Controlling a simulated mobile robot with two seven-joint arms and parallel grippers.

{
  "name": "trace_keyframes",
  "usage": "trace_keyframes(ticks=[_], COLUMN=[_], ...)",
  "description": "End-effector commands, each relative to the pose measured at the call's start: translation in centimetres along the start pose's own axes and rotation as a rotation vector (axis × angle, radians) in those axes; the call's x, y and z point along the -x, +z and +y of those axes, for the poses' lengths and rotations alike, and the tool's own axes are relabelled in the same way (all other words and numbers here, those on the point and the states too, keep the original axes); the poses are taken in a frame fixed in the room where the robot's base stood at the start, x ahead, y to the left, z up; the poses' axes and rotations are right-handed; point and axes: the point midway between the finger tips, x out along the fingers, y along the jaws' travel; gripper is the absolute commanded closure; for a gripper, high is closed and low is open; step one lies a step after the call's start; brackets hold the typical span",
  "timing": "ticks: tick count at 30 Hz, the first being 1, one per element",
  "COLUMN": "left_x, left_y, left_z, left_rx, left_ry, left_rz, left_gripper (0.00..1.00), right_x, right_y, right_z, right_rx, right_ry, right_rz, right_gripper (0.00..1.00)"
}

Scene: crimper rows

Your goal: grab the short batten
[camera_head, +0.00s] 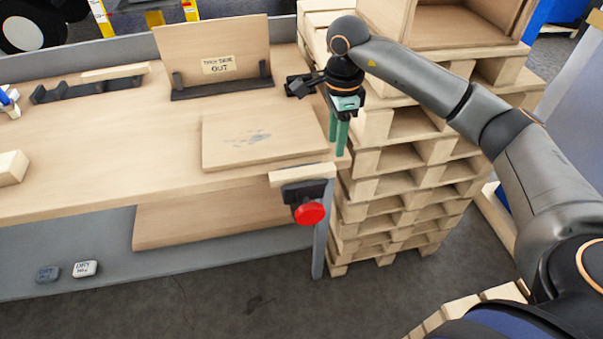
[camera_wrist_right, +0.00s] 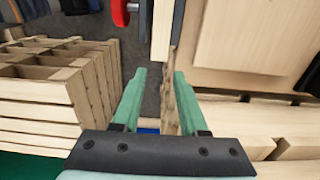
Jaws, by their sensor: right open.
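A short pale wooden batten (camera_head: 302,175) lies at the front right corner of the workbench, above a black clamp (camera_head: 304,193) with a red knob (camera_head: 309,213). In the right wrist view the batten (camera_wrist_right: 162,30) shows near the top centre, beside the black clamp body and red knob. A second pale batten (camera_head: 115,72) rests on a black rack at the back left. My right gripper (camera_head: 336,152) is open, with green fingers pointing down by the bench's right end, behind and right of the near batten. It also shows in the wrist view (camera_wrist_right: 160,75), with no batten between its fingers. My left gripper is out of view.
A flat board (camera_head: 260,135) lies on the workbench (camera_head: 100,180). An upright board (camera_head: 215,50) with a sign stands in a black holder behind it. Stacked pallets (camera_head: 400,185) rise close to the bench's right end. A pale block (camera_head: 12,167) sits at far left.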

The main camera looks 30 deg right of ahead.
Motion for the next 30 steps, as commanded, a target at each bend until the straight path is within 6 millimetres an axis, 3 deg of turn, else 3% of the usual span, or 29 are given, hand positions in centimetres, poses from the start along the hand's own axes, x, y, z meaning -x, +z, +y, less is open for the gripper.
trace_keyframes(ticks=[18,26,30], left_x=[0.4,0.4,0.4], left_y=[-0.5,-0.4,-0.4], left_z=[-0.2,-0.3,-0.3], left_rx=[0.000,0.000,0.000], left_ry=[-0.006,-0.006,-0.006], left_rz=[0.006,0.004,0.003], left_gripper=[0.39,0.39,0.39], right_x=[-7.1,-7.4,-7.4], right_y=[0.4,0.4,0.4], right_z=[0.2,0.2,0.2], right_rx=[0.000,0.000,0.000], right_ry=[0.001,0.000,0.000], right_rz=[-0.002,-0.002,-0.002], right_gripper=[0.57,0.57,0.71])
